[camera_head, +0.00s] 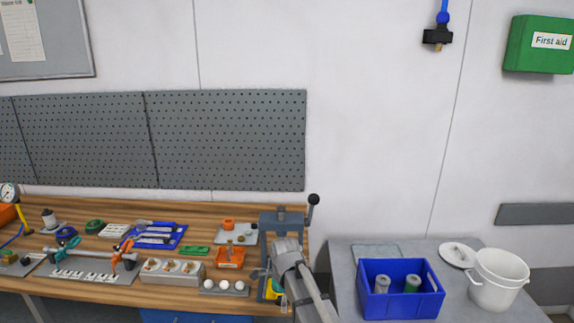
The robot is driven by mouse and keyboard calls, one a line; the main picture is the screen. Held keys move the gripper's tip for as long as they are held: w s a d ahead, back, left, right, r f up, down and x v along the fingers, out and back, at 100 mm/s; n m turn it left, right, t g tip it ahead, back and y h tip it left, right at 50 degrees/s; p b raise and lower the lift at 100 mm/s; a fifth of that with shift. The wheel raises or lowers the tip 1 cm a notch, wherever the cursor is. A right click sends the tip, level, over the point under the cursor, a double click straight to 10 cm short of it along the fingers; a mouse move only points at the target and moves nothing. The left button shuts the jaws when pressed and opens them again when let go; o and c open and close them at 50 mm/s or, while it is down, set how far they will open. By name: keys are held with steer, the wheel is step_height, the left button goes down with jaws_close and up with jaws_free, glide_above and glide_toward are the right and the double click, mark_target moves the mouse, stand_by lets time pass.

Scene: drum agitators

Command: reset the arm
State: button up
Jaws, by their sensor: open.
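My arm (316,291) reaches up from the bottom edge, right of the middle, over the right end of the wooden workbench (180,206). Its grey end joint (287,252) is in front of a grey-blue bench press (272,218) with a black-knobbed lever. My gripper (268,276) is small and partly hidden at the arm's end, beside a yellow and teal item. It is open, and I see nothing held in it.
White balls (224,285) lie near the gripper. On the right, a grey table (345,252) holds a blue crate (401,303) with two cans and a white bucket (494,295). Pegboard (225,138) covers the wall behind.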

steer(key=s+d+f+n+b, duration=0.4)
steer(key=s+d+n, duration=0.2)
steer(key=d+n, duration=0.2)
steer(key=s+d+f+n+b, duration=0.5)
steer(key=s+d+n, duration=0.1)
steer(key=d+n, duration=0.3)
steer(key=shift+s+d+n, duration=0.2)
steer(key=shift+d+n, duration=0.1)
steer(key=shift+n, duration=0.5)
